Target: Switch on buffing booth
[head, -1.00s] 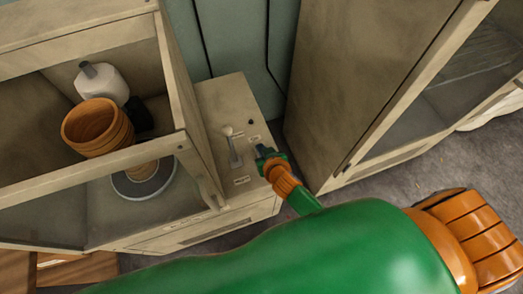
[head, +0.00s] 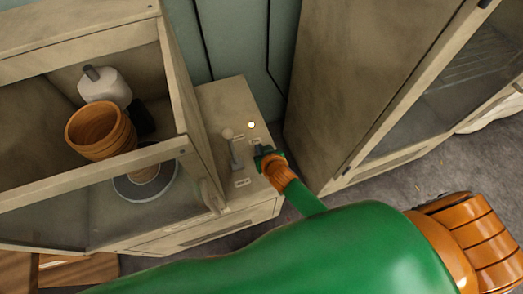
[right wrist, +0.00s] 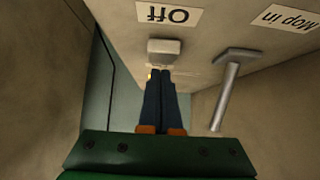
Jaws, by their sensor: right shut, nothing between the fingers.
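The buffing booth (head: 184,120) is a beige cabinet at the left of the head view. A control ledge (head: 215,98) on its right side carries a lever (head: 234,150) and a small round lamp (head: 251,125), which glows pale yellow. My right gripper (head: 262,152) is at the ledge, right of the lever, with its fingers shut and empty. In the right wrist view its dark fingertips (right wrist: 163,72) are at a small pale switch (right wrist: 163,47), beside a label reading "Off" (right wrist: 168,14). I cannot tell whether they touch it. My left gripper is out of view.
Inside the booth, a wooden goblet drum (head: 98,133) stands on a round grey plate (head: 133,190), near a white tool (head: 105,87). Another beige cabinet (head: 337,80) stands to the right, with a narrow gap between. A "Mop in" label (right wrist: 289,16) is near the lever.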

